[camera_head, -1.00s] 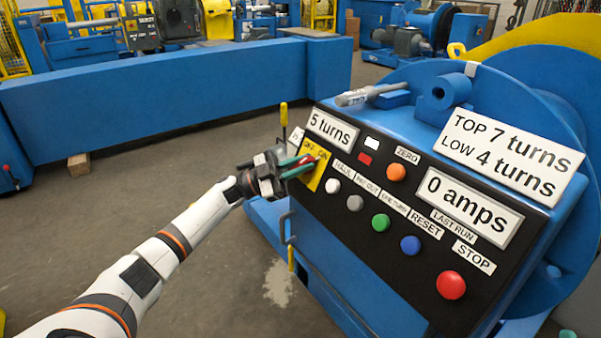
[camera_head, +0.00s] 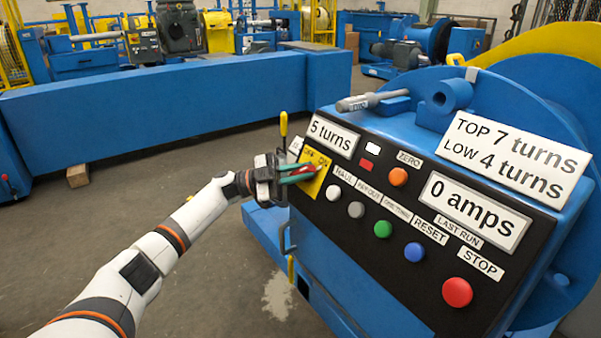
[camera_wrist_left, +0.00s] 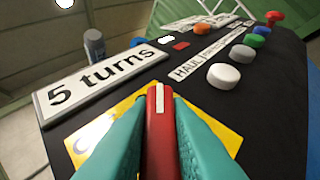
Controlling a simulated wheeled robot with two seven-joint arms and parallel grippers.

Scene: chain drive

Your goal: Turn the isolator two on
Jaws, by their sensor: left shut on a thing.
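The isolator is a red handle with a white stripe (camera_wrist_left: 160,125) on a yellow plate (camera_head: 313,187) marked OFF and ON, at the upper left of the black panel. My left gripper (camera_head: 297,174), with teal fingers, is shut on the red handle; the wrist view shows one finger on each side of it (camera_wrist_left: 161,105). In the head view the handle's red end shows near the word ON. The fingers cover much of the plate, so I cannot tell the exact setting. My right gripper is not in view.
Beside the plate are a "5 turns" display (camera_head: 333,135), a white button (camera_head: 333,192) and a grey button (camera_head: 356,209). A red stop button (camera_head: 457,292) is lower right. A yellow-topped lever (camera_head: 284,124) stands just behind my gripper.

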